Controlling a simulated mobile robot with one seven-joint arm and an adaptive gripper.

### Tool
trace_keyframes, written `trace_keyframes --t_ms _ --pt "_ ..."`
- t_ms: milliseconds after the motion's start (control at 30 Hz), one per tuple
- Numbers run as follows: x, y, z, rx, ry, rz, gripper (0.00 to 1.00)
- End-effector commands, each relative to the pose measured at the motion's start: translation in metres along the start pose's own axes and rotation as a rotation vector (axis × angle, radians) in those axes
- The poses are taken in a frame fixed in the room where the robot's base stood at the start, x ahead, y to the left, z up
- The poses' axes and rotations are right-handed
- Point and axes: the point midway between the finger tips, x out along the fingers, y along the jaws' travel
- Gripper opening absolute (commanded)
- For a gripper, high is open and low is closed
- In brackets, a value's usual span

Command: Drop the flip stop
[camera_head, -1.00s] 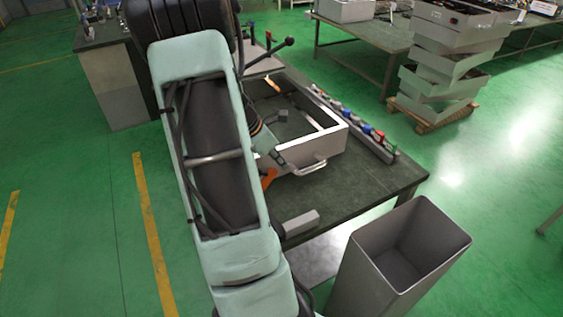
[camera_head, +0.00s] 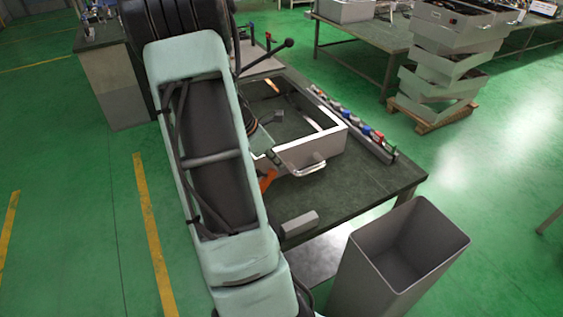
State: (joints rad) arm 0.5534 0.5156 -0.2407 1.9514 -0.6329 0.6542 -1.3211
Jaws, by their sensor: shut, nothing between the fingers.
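My arm fills the left middle of the head view and covers the left part of the workbench. My gripper is not in view; the arm hides the area where its end lies. I cannot identify the flip stop with certainty. A small orange part (camera_head: 267,180) shows beside the arm, left of the tray handle, partly hidden. A black lever with a round knob (camera_head: 289,43) stands at the bench's far end. A grey block (camera_head: 300,223) lies at the bench's near edge.
A light metal tray (camera_head: 315,151) with a front handle sits on the dark bench (camera_head: 370,188). A rail of coloured parts (camera_head: 378,137) runs along its right side. An open grey bin (camera_head: 385,290) stands in front. Stacked trays (camera_head: 440,85) stand behind at right.

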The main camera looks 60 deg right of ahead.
Motion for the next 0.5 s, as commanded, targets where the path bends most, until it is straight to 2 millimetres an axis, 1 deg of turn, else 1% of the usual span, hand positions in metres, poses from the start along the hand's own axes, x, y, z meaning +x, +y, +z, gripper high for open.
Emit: trace_keyframes --t_ms 33,133,167,267,400,500 --pt "-0.013 0.003 -0.001 -0.002 0.0 0.003 0.0" --pt "-0.032 0.006 -0.008 -0.003 0.0 0.003 0.0" --pt "-0.036 0.007 -0.007 0.002 0.0 0.004 0.0" --pt "-0.053 0.006 0.003 0.006 0.0 0.005 0.0" --pt "-0.081 0.007 0.016 0.006 0.0 0.005 0.0" --pt "-0.097 0.006 0.024 0.004 0.0 0.004 0.0"
